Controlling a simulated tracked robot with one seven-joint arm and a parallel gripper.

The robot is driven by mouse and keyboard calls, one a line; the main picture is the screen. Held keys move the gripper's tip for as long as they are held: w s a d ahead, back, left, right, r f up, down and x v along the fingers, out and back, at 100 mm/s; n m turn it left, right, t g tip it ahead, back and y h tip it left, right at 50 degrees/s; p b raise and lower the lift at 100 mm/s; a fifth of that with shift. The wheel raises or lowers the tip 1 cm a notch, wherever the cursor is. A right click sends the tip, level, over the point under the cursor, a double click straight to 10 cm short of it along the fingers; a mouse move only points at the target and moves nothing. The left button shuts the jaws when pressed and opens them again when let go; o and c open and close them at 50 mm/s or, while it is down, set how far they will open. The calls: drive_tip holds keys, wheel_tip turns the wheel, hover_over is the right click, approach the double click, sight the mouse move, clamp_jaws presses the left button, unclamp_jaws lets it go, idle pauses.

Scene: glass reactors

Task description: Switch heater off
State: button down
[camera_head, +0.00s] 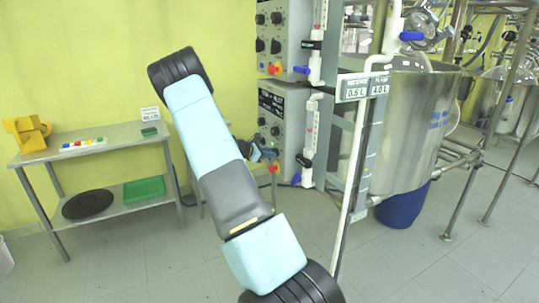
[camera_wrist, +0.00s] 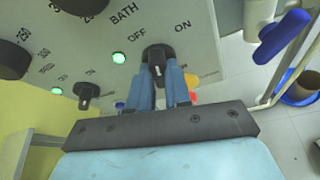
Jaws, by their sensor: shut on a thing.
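A grey control panel (camera_wrist: 205,55) fills the upper wrist view, marked BATH, OFF and ON. My gripper (camera_wrist: 161,70) has its two blue fingers shut on a black rotary knob (camera_wrist: 157,52) below the OFF and ON marks. Part of the knob is hidden between the fingers, and I cannot tell its setting for sure. A green lamp (camera_wrist: 119,58) beside OFF is lit. In the camera_head view, my gripper (camera_head: 262,152) is at the lower grey control box (camera_head: 287,108), and my arm hides part of that area.
Other black knobs (camera_wrist: 87,93) are close to my fingers, with another lit green lamp (camera_wrist: 56,90). A pipe with a blue valve handle (camera_wrist: 281,36) stands right of the panel. A steel vessel (camera_head: 412,130) stands further right, and a side table (camera_head: 95,140) at left.

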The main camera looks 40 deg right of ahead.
drive_tip(key=shift+f+n+g+y, duration=0.2)
drive_tip(key=shift+n+g+y, duration=0.2)
drive_tip(key=shift+n+g, duration=0.6)
drive_tip(key=shift+w+a+n, duration=0.1)
drive_tip(key=shift+n, duration=0.2)
drive_tip(key=c, duration=1.1)
unclamp_jaws()
drive_tip(key=shift+r, duration=0.2)
drive_tip(key=shift+o, duration=0.2)
drive_tip(key=v, duration=1.3)
drive_tip(key=shift+a, duration=0.3)
drive_tip(key=shift+w+r, duration=0.1)
